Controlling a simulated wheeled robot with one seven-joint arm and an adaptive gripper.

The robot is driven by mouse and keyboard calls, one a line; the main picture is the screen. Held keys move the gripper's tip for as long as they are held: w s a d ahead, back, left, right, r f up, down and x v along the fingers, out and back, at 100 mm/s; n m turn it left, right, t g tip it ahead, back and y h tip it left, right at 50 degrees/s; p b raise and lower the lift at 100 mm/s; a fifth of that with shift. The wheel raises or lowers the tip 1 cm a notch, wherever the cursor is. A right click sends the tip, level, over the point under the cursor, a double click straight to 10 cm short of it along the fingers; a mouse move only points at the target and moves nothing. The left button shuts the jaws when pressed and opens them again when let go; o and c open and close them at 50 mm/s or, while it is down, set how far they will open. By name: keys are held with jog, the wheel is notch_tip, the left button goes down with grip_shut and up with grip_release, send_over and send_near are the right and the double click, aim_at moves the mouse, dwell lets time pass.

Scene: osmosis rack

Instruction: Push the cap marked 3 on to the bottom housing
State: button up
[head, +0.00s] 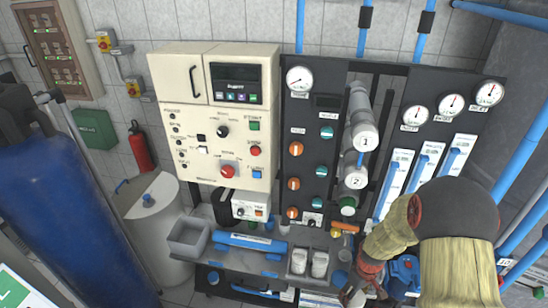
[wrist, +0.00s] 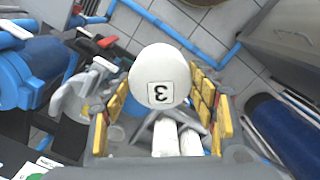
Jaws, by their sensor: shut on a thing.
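The white round cap marked 3 (wrist: 162,72) is between the yellow-padded fingers of my gripper (wrist: 160,95) in the wrist view, its numbered face toward the camera. My gripper is shut on it. In the head view my arm covers the lower right, and I cannot clearly make out the fingers or the cap. The rack's housings are stacked in the middle of the head view, with cap 1 (head: 366,140) on the upper one and cap 2 (head: 355,181) below it. Under cap 2 is a green-ended part (head: 348,206), seemingly the bottom housing; its end is small and unclear.
A control panel (head: 218,115) stands left of the rack. Gauges and flow meters (head: 425,160) stand to the right, close to my arm.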

jog(key=w+a+f+m+b, duration=0.1)
jog(key=w+a+m+b, duration=0.4)
jog(key=a+b, duration=0.4)
jog(key=shift+w, duration=0.75)
